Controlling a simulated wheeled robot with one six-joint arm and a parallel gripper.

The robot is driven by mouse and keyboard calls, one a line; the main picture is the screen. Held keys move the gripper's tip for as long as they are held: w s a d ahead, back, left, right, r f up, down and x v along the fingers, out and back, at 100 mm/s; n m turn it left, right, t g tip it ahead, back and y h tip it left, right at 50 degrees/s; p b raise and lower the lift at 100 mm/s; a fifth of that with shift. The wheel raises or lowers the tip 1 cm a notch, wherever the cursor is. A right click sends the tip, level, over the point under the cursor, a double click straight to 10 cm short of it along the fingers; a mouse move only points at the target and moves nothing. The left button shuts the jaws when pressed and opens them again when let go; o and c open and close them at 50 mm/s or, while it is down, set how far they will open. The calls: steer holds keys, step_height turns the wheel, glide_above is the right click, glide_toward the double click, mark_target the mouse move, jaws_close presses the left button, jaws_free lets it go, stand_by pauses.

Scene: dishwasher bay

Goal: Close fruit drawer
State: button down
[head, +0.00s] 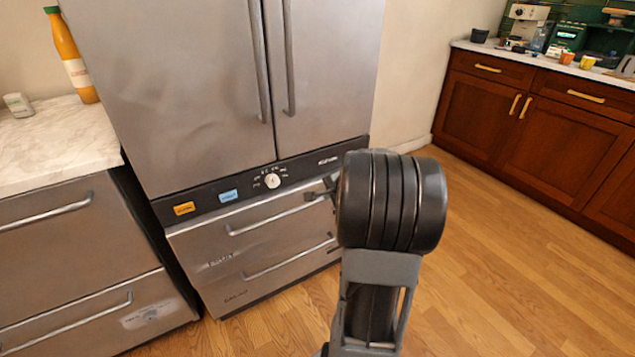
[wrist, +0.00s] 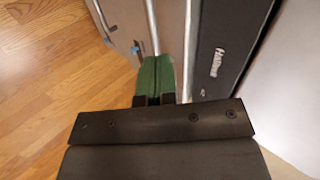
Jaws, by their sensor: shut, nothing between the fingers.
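The fridge has two steel drawers under its dark control strip. The upper drawer (head: 200,255) carries a small dark label that seems to read as fruit, though the letters are blurred. Its front looks about flush with the fridge, with no clear gap. Its bar handle (head: 262,222) runs across the front. The lower drawer (head: 215,292) also looks shut. My gripper is shut and empty; its green fingertips (wrist: 157,75) show in the wrist view, close to the upper drawer front and its handle. In the head view my wrist hides most of the gripper; contact cannot be told.
The fridge's upper doors (head: 180,80) are shut, above the control strip (head: 225,195). A marble counter (head: 60,140) with a juice bottle (head: 72,55) stands at left, over steel drawers. Brown cabinets (head: 545,115) stand at right. The wooden floor (head: 500,260) is clear.

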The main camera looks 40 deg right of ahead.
steer(key=d+f+m, duration=0.1)
steer(key=d, duration=0.1)
steer(key=b, duration=0.2)
glide_toward(313, 189)
steer(key=shift+h, duration=0.3)
steer(key=x, duration=0.5)
steer(key=shift+s+a+f, duration=0.15)
steer(key=shift+a+f, duration=0.15)
steer(key=shift+f, duration=0.25)
steer(key=shift+w+d+p, duration=0.1)
steer(key=shift+w+p, duration=0.25)
steer(key=shift+w, duration=0.35)
